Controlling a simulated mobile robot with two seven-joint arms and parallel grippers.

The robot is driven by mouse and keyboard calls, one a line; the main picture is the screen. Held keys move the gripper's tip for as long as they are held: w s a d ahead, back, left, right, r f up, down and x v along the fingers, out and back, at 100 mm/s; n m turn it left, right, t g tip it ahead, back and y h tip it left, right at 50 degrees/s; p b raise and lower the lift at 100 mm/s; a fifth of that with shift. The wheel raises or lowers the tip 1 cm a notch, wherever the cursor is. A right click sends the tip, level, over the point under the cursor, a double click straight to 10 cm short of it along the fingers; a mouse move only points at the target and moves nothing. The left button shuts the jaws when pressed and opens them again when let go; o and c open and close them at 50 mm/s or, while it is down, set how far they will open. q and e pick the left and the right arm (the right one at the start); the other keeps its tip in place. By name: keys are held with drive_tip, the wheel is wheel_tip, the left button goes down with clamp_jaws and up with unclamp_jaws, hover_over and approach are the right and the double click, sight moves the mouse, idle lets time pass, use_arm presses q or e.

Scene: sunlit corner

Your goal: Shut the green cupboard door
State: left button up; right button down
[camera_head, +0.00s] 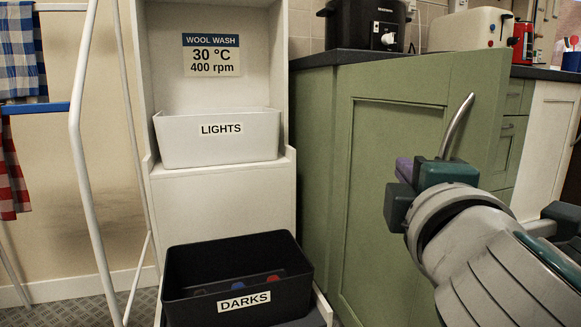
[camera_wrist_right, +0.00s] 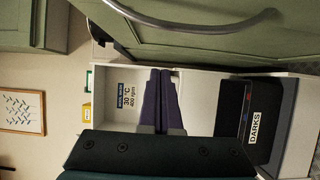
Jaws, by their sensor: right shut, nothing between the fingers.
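The green cupboard door (camera_head: 398,150) stands ajar in the head view, its free right edge covering part of the counter and the drawers behind. Its curved metal handle (camera_head: 457,126) is near that edge. In the wrist view the door (camera_wrist_right: 230,45) crosses the top, with the handle (camera_wrist_right: 200,22) above the fingers. My right gripper (camera_head: 404,168) is shut and empty, in front of the door and left of the handle's lower end. Its purple fingers also show in the wrist view (camera_wrist_right: 158,98). I cannot tell whether it touches the door. My left gripper is not in view.
Left of the cupboard, a white shelf unit (camera_head: 222,205) holds a white LIGHTS bin (camera_head: 215,148) and a black DARKS bin (camera_head: 190,285). A white rack (camera_head: 88,170) stands further left. A black appliance (camera_head: 365,25) and a cream toaster (camera_head: 470,30) stand on the counter.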

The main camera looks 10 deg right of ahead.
drive_tip(key=shift+d, duration=2.2)
